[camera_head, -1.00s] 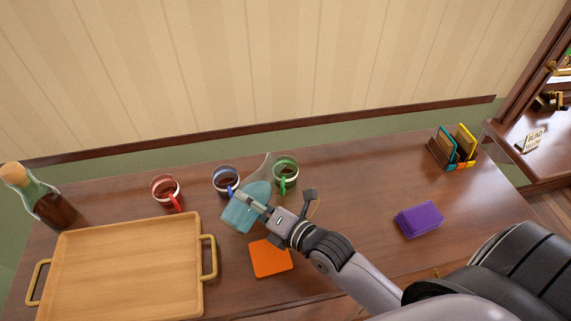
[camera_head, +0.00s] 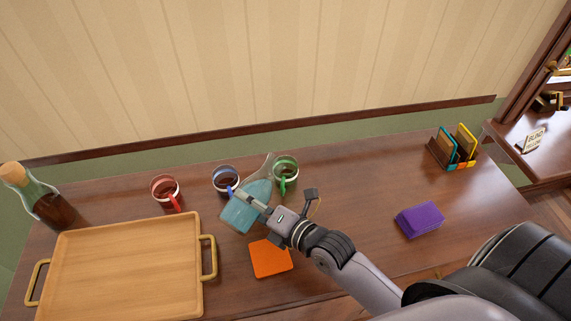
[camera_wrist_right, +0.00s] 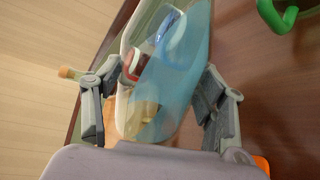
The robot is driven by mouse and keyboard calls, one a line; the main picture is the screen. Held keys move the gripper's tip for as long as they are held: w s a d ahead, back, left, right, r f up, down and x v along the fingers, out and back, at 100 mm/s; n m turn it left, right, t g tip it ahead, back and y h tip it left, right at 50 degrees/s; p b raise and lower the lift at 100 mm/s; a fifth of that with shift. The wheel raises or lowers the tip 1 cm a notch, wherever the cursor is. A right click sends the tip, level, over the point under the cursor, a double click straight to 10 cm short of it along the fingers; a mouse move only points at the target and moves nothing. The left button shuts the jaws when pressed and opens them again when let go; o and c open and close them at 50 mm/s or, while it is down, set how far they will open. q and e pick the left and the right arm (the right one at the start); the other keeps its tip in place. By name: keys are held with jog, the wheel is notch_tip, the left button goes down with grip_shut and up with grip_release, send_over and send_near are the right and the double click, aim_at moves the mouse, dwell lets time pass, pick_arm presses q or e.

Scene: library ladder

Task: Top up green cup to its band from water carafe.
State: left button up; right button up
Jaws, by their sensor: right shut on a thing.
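The green cup (camera_head: 286,168) stands at the back middle of the table, with its handle toward the front. The clear water carafe (camera_head: 239,212) holds bluish water and is tilted, its neck leaning right toward the green cup's rim. My right gripper (camera_head: 257,204) is shut on the carafe. In the right wrist view the carafe (camera_wrist_right: 170,85) lies between the fingers, and the green cup's handle (camera_wrist_right: 280,14) shows at the top right. I cannot make out a stream, or the cup's band or level. My left gripper is not in view.
A blue cup (camera_head: 226,178) stands close left of the carafe, and a red cup (camera_head: 163,185) farther left. An orange mat (camera_head: 270,259) lies in front. A wooden tray (camera_head: 125,270) and a corked bottle (camera_head: 45,205) are left; a purple block (camera_head: 419,219) and a card holder (camera_head: 453,150) are right.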

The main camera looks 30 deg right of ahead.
aim_at(255, 193)
jog(key=shift+w+d+r+m+y+p, duration=0.15)
jog(key=shift+w+d+r+m+p, duration=0.15)
jog(key=shift+r+p, duration=0.3)
jog(key=shift+w+d+r+m+y+p, duration=0.15)
jog(key=shift+r+m+p, duration=0.25)
jog(key=shift+r+p, duration=0.2)
dwell(2.2)
